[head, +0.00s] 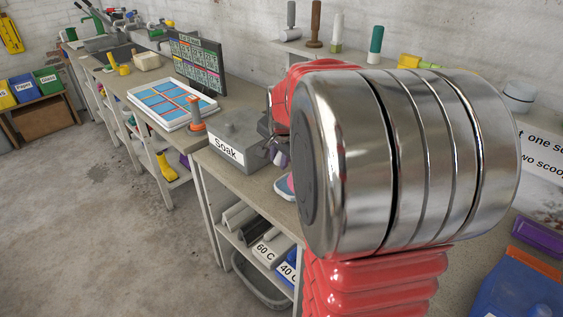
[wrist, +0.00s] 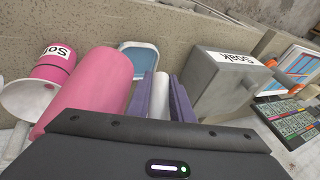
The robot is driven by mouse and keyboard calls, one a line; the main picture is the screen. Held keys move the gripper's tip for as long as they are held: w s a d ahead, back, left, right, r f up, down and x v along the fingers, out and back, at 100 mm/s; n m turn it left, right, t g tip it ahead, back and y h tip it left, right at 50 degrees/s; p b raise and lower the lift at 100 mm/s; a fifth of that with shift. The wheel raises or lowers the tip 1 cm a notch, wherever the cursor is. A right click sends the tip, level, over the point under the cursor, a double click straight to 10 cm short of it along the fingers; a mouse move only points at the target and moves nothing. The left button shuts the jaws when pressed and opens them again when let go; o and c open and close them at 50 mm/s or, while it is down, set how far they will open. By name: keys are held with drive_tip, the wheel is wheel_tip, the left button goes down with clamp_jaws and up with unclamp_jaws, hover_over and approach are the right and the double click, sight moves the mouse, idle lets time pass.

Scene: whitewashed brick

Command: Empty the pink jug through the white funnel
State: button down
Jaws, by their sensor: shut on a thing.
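The pink jug (wrist: 92,88) is large and close in the wrist view, just left of my gripper (wrist: 165,92). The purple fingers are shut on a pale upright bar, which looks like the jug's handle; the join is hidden. The jug's lower part in the picture is cut off by my wrist housing, and I cannot tell whether it touches the bench. The white funnel (wrist: 27,98) is at the far left, against a pink container (wrist: 55,68) with a label starting "So". In the head view my gripper (head: 279,155) is mostly behind my arm; jug and funnel are hidden.
A grey "Soak" box (head: 238,146) stands on the bench beside my gripper, also in the wrist view (wrist: 222,88). A small blue-topped dish (head: 284,187) lies near the bench edge. A white tray (head: 172,104) and an orange-handled thing (head: 196,115) stand farther left.

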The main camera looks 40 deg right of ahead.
drive_tip(key=shift+r, duration=1.3)
idle(0.4)
drive_tip(key=shift+r, duration=0.1)
